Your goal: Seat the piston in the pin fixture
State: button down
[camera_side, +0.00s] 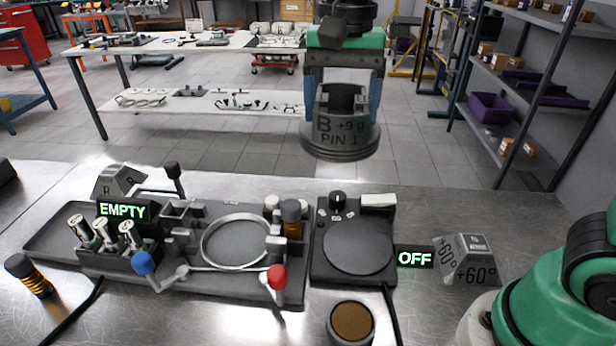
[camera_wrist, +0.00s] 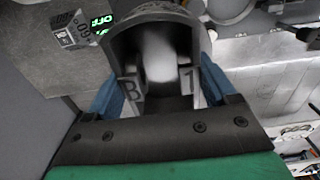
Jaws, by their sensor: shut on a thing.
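A grey piston (camera_side: 340,135) marked "B +9 g PIN 1" hangs in the air, upright, with its wide ringed end down and its open skirt up. My gripper (camera_side: 343,95) is shut on its skirt, one blue finger on each side. In the wrist view the piston (camera_wrist: 128,92) fills the gap between the fingers of the gripper (camera_wrist: 160,92). The dark fixture (camera_side: 190,275) on the bench below and left has a metal ring (camera_side: 205,243), a blue knob and a red knob. A green "EMPTY" display (camera_side: 122,211) stands at it. The piston is well clear of the fixture.
A round plate unit (camera_side: 357,247) with a green "OFF" display (camera_side: 415,258) stands right of the fixture. An angled block marked "+60°" (camera_side: 465,262) is farther right. A brown-topped round part (camera_side: 351,322) and a black-and-orange-handled tool (camera_side: 30,275) are near the front.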

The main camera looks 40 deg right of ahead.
jog(key=shift+w+a+f, duration=1.55)
jog(key=shift+a+f, duration=0.5)
jog(key=shift+f, duration=0.75)
jog(key=shift+w+a+f, duration=1.5)
jog(key=shift+a+f, duration=0.55)
jog(key=shift+f, duration=0.75)
jog(key=shift+w+a+f, duration=1.55)
jog(key=shift+a+f, duration=0.5)
jog(key=shift+f, duration=0.75)
jog(key=shift+f, duration=1)
grip_release()
notch_tip(320, 180, up, 6)
